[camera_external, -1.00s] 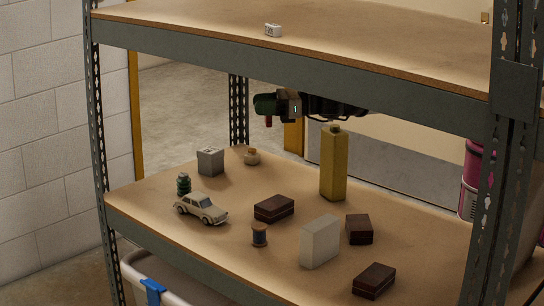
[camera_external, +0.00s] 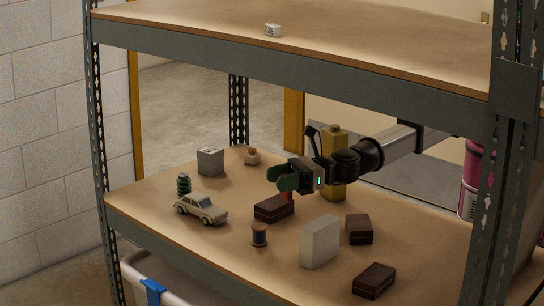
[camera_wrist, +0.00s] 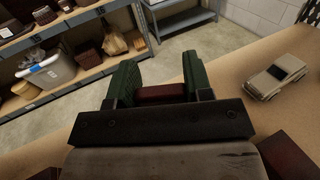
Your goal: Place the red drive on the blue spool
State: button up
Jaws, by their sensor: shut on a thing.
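My gripper (camera_external: 287,181) has green fingers and reaches in over the shelf from the right. It is shut on the red drive (camera_external: 287,195), which hangs below the fingers; the wrist view shows it as a dark red piece (camera_wrist: 160,92) between the two fingers. The blue spool (camera_external: 259,237), dark blue with brown ends, stands upright on the shelf, nearer the front and a little left of my gripper. The spool does not show in the wrist view.
A dark red-brown box (camera_external: 274,209) lies close below the held drive. The upper shelf (camera_external: 310,62) spans above.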

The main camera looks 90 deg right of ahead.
jog(key=w+f, duration=0.1)
jog(key=w, duration=0.1)
jog(key=w+d+f, duration=0.1)
jog(key=w+f, duration=0.1)
jog(key=w+d+f, duration=0.1)
jog(key=w, duration=0.1)
jog(key=shift+w+d+f, duration=0.15)
jog(key=shift+w+d, duration=0.05)
jog(key=shift+f, duration=1.9)
jog(key=o, duration=0.9)
jog(key=shift+f, duration=0.1)
jog(key=shift+o, duration=0.2)
jog(key=shift+s+d, duration=0.1)
jog(key=v, duration=1.1)
jog(key=shift+s+d, duration=0.15)
jog(key=shift+s, duration=0.2)
